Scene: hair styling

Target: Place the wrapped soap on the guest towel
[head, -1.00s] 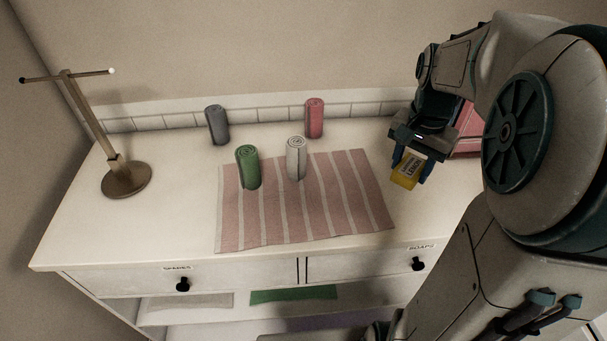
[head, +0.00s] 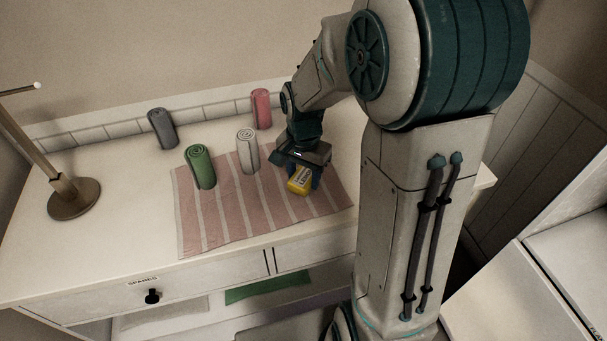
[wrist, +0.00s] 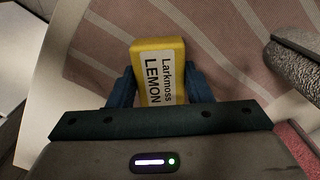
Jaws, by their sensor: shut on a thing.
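My gripper (head: 303,181) is shut on the wrapped soap (head: 299,180), a yellow block with a white label. In the wrist view the soap (wrist: 158,68) reads "Larkmoss LEMON" and sits between the two blue fingers (wrist: 160,90). The guest towel appears to be the flat pink cloth with pale stripes (head: 215,222) on the dresser top. The soap is over the right part of this towel, which also shows behind it in the wrist view (wrist: 225,40). I cannot tell how large the gap beneath the soap is.
Rolled towels stand on the dresser: white (head: 247,150) and green (head: 200,167) at the cloth, dark grey (head: 162,129) and red (head: 261,109) behind. A brown stand (head: 75,198) is at left. The striped cloth's front part is clear. My arm hides the dresser's right side.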

